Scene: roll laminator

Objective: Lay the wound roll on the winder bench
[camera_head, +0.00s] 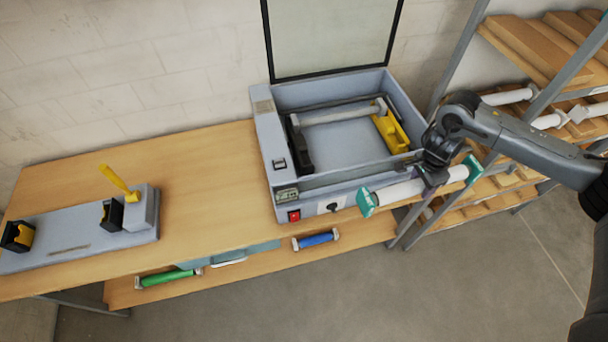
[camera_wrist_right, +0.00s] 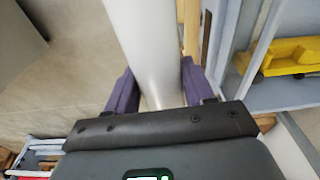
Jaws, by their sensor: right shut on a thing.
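The wound roll (camera_head: 400,193) is a white cylinder with teal end pieces. My right gripper (camera_head: 436,178) is shut on it near its right part and holds it in front of the laminator's right front corner. In the right wrist view the white roll (camera_wrist_right: 145,45) runs between the two purple fingers of my right gripper (camera_wrist_right: 158,95). The winder bench, a grey base (camera_head: 85,239) with black-and-yellow cradles and a raised yellow lever (camera_head: 118,181), is at the left of the wooden table. No roll lies on it. My left gripper is not in view.
The laminator (camera_head: 265,150) stands open on the table (camera_head: 205,185), its lid up, with a grey roller and yellow holder inside. A green roll (camera_head: 170,277) and blue roll (camera_head: 316,239) lie on the lower shelf. A rack (camera_head: 545,60) with white rolls is at right.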

